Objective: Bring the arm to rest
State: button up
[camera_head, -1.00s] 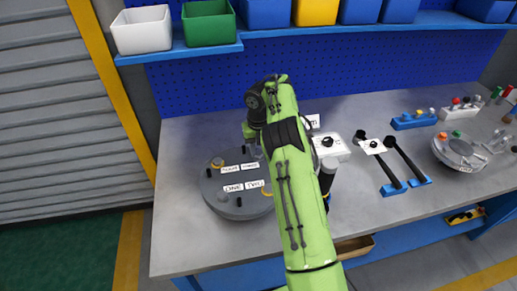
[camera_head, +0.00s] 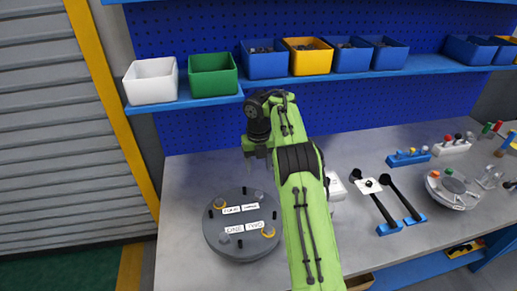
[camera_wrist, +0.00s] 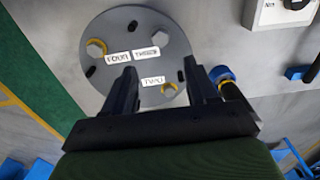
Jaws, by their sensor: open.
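My green arm reaches up over the workbench (camera_head: 180,185) in the head view. My gripper (camera_head: 257,165) hangs from its end, above the bench and behind the round grey flanged shell (camera_head: 241,243). In the wrist view my gripper (camera_wrist: 160,80) shows two dark fingers set apart with nothing between them. The flanged shell (camera_wrist: 115,75) lies beyond the fingers there. It carries white labels, bolt heads and dark pegs; some of the bolts have yellow rings. The labels read FOUR, THREE, ONE and TWO in part.
A shelf above the bench holds a white bin (camera_head: 151,81), a green bin (camera_head: 212,76), a yellow bin (camera_head: 308,57) and blue bins. My arm's end is close under this shelf. Black-handled tools (camera_head: 400,198) and a second round part (camera_head: 455,188) stand right.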

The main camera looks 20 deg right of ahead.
notch_tip(320, 180, up, 3)
jog(key=shift+r+p, duration=0.1)
jog(key=shift+p, duration=0.35)
jog(key=s+a+r+m+t+y, duration=0.1)
jog(key=s+a+r+m, duration=0.25)
jog(key=r+m, duration=0.2)
jog(key=s+a+r+m+t, duration=0.1)
jog(key=s+a+r+m, duration=0.1)
jog(key=a+r+m, duration=0.4)
jog(key=s+a+r+m+t, duration=0.2)
jog(key=s+r+m, duration=0.4)
jog(key=s+m, duration=0.5)
jog(key=s+f+m, duration=0.3)
jog(key=s+m, duration=0.2)
jog(key=s, duration=0.4)
jog(key=s+f+m+t+h, duration=0.1)
jog(key=s+f+m, duration=0.2)
jog(key=s+m, duration=0.3)
jog(key=s, duration=0.3)
jog(key=shift+s+d+f+t, duration=0.15)
jog(key=shift+s+d+t, duration=0.05)
jog(key=shift+s+t, duration=0.1)
